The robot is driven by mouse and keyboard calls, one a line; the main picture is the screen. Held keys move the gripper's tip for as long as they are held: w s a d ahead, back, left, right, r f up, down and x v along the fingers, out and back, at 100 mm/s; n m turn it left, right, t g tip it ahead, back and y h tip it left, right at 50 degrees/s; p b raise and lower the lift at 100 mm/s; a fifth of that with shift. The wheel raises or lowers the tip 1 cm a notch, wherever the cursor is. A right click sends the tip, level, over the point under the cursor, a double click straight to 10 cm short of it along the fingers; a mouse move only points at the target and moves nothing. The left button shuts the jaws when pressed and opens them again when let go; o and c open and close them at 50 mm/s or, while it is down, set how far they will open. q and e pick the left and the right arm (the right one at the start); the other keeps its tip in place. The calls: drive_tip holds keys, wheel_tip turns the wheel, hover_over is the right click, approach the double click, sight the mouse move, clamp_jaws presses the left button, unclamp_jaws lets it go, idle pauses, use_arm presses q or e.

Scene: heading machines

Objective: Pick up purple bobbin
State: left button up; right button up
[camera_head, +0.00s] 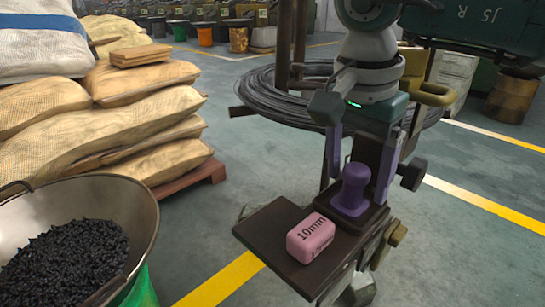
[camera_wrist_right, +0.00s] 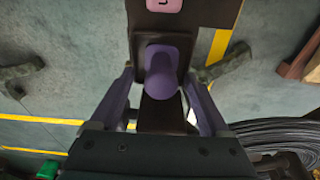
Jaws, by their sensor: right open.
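The purple bobbin (camera_head: 351,192) stands upright in a dark square holder at the back of a small dark shelf (camera_head: 268,236). It also shows in the right wrist view (camera_wrist_right: 161,72), seen from above, centred between the fingers. My right gripper (camera_head: 358,187) points down over the bobbin. Its two purple fingers are spread wide, one on each side of the bobbin. Gaps show between the fingers and the bobbin in the right wrist view, and nothing is gripped. My left gripper is not in view.
A pink block marked 10mm (camera_head: 311,239) lies on the shelf in front of the bobbin. A wire coil (camera_head: 275,98) is behind. Stacked sacks (camera_head: 110,130) and a pan of dark pieces (camera_head: 66,262) are at the left. The floor on the right is clear.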

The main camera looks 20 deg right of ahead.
drive_tip(key=shift+f, duration=0.1)
drive_tip(key=shift+c, duration=0.3)
clamp_jaws()
